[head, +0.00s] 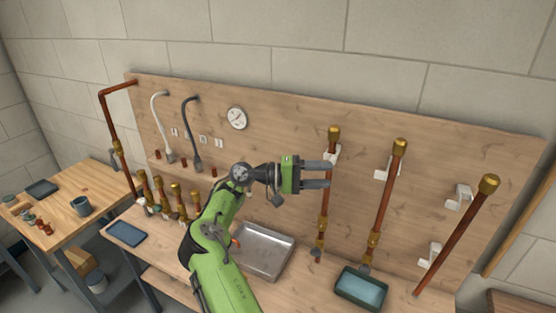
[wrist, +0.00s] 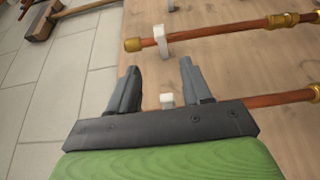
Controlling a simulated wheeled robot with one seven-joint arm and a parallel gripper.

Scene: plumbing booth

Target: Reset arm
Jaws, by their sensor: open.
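My green arm reaches up from the bottom of the head view. My gripper (head: 327,174) points right, its two dark fingers spread and parallel. In the head view the fingertips overlap the leftmost upright copper pipe (head: 327,200) on the board; whether they touch it I cannot tell from there. In the wrist view my gripper (wrist: 158,68) shows nothing between its fingers. There a copper pipe with a brass cap (wrist: 230,33) crosses beyond the fingertips, seated in a white clip (wrist: 161,42).
The wooden board (head: 270,140) carries a gauge (head: 237,118), hoses and more pipes, including a middle one (head: 388,190) and a tilted right one (head: 460,230). Below stand a metal tray (head: 262,250), a green tub (head: 345,294) and several brass valves. A side table (head: 85,185) is at left.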

